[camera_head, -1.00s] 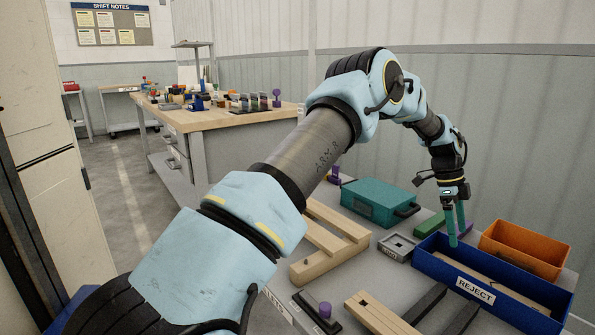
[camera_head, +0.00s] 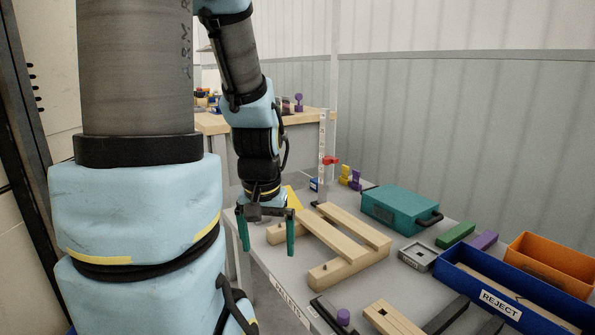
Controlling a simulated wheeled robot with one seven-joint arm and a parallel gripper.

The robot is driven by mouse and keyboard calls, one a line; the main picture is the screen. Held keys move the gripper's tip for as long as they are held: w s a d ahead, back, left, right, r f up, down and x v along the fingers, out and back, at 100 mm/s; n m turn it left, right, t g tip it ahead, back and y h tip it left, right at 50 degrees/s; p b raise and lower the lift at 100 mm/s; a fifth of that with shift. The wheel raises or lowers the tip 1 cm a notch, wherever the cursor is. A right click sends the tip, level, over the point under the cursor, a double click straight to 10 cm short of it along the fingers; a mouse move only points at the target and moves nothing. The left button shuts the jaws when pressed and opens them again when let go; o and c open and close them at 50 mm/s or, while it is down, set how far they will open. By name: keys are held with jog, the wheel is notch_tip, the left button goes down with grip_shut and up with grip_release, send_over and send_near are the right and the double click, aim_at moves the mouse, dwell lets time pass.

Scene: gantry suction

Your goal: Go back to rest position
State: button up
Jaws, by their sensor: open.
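My gripper (camera_head: 267,233) hangs pointing down at the left edge of the grey table (camera_head: 290,268). Its two green fingers are apart, with nothing between them. It is left of the wooden pallet (camera_head: 345,240) and appears not to touch it. My arm is folded up close on the left side of the view, with the upper links rising out of the top of the picture.
On the table stand a teal case (camera_head: 398,208), a blue REJECT bin (camera_head: 480,283), an orange bin (camera_head: 548,262), a green block (camera_head: 455,235), a purple block (camera_head: 484,240) and a small grey tray (camera_head: 417,256). A wooden bench (camera_head: 300,120) stands behind.

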notch_tip(320, 180, up, 22)
jog(key=p, duration=2.2)
jog(key=shift+s+a+r+n, duration=0.25)
jog(key=shift+s+a+n, duration=0.1)
jog(key=shift+s, duration=0.1)
